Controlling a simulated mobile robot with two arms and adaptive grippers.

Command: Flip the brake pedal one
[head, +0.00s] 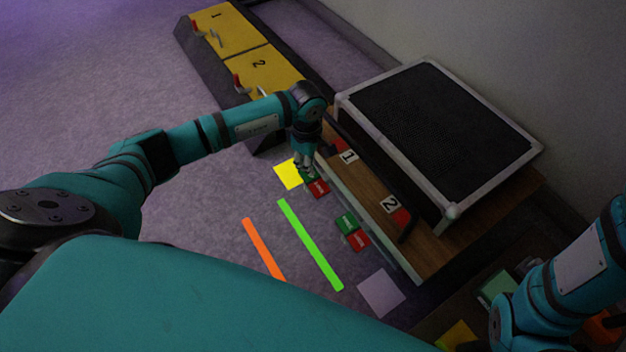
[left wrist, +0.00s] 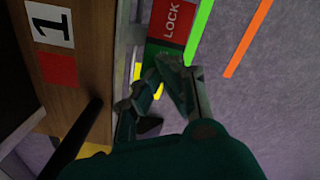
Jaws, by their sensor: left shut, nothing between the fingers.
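Brake pedal one is a small two-part pedal with a red LOCK half (head: 319,189) and a green half, low at the front of the wooden board by label 1. In the left wrist view its red LOCK half (left wrist: 172,18) is clear, while the green half is partly hidden behind my fingers. My left gripper (head: 306,172) is shut and empty, pointing down at the green half. It also shows close to that half in the left wrist view (left wrist: 158,80); I cannot tell whether it touches. My right arm shows at the lower right, but its gripper is out of sight.
Pedal two (head: 352,231), green and red, sits farther along the board (head: 425,250). Black bars and labels 1 and 2 are on the board, beside a dark framed case (head: 440,130). Yellow numbered panels (head: 258,68) stand behind. Green (head: 310,244) and orange floor strips lie in front.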

